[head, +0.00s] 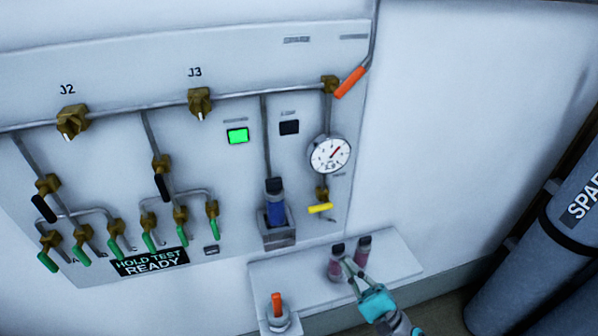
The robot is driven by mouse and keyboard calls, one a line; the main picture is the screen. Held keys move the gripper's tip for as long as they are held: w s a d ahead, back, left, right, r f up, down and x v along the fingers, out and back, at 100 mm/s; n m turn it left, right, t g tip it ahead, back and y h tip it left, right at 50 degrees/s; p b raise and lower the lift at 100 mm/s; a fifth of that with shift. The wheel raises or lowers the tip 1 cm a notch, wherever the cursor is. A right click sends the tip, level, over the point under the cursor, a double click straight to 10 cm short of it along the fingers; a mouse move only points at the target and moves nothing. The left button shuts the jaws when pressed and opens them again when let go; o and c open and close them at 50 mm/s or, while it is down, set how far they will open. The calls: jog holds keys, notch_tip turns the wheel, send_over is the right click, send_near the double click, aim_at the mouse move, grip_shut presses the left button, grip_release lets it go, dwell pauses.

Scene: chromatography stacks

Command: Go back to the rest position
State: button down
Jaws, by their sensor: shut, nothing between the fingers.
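My gripper (352,266), with a teal body, is in the lower middle of the head view, over the small white shelf (400,262). Its fingers are shut and hold nothing. The tips overlap a pinkish vial with a dark cap (335,266) in the picture; I cannot tell whether they touch it. A second pinkish vial (362,254) stands just to its right. A blue cartridge with a dark top (276,212) stands upright in a grey holder (279,236) on the panel, left of and above my gripper.
Grey cylinders (550,235) stand at right. The wall between is bare.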

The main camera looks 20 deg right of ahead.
jog(key=s+a+f+n+g+h, duration=0.1)
jog(key=s+a+f+g+h, duration=0.15)
jog(key=f, duration=0.25)
jog(key=s+a+f+g+h, duration=0.1)
jog(key=s+a+f, duration=0.1)
jog(key=a+f, duration=0.25)
jog(key=s+f+n+g+h, duration=0.4)
jog(key=s+f+h, duration=0.1)
jog(key=s+f, duration=0.5)
jog(key=s+d+r+n+h, duration=0.1)
jog(key=s+n+h, duration=0.15)
jog(key=s, duration=0.35)
jog(key=s+d+r+n+h, duration=0.1)
jog(key=s+d+r+n, duration=0.1)
jog(key=s+n, duration=0.3)
jog(key=s+r+n, duration=0.8)
jog(key=r, duration=0.3)
jog(key=shift+t, duration=0.35)
jog(key=shift+s+r, duration=0.1)
